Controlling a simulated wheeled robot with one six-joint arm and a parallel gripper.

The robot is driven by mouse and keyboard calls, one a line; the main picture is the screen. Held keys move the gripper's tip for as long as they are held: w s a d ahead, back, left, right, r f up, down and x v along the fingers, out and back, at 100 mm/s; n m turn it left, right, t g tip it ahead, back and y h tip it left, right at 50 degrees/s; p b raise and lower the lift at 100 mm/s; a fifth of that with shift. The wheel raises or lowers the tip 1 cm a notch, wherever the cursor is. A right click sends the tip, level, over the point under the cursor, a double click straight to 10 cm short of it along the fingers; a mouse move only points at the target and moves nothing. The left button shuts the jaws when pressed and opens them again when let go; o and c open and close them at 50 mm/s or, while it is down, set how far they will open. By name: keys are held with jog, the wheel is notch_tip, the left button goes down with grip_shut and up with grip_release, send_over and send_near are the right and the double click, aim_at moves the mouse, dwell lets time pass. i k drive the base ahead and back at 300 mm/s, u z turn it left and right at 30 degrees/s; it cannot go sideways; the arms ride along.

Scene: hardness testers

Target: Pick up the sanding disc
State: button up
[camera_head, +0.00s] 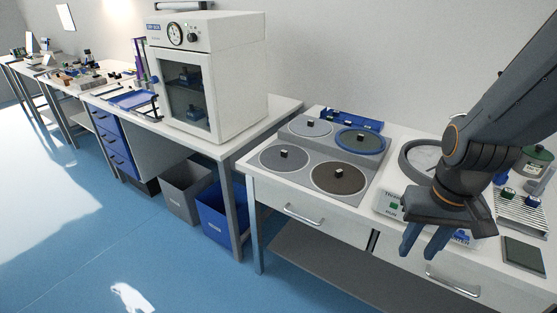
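Several round discs lie on a grey board on the right-hand bench: a dark brown disc (325,182) at front right, a grey disc (271,160) at front left, a smaller grey disc (300,129) at back left, and a blue-rimmed disc (373,145) at back right. I cannot tell which one is the sanding disc. My gripper (419,254) points down at the bench's front edge, right of the discs. Its two fingers are apart, with nothing visible between them.
A white cabinet (242,90) with a gauge stands on the bench to the left. A machine with a round rim (405,158) is partly hidden behind my arm. A grey bin (184,188) and blue bin (212,215) stand below. Blue floor (110,240) is clear at left.

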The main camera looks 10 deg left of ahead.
aim_at(280, 158)
jog(key=u, duration=0.5)
jog(key=k, duration=0.6)
jog(key=u, duration=1.15)
jog(key=i, duration=1)
jog(key=u, duration=0.35)
jog(key=i, duration=0.95)
jog(key=z, duration=1.2)
jog(key=i, duration=0.9)
jog(key=z, duration=1)
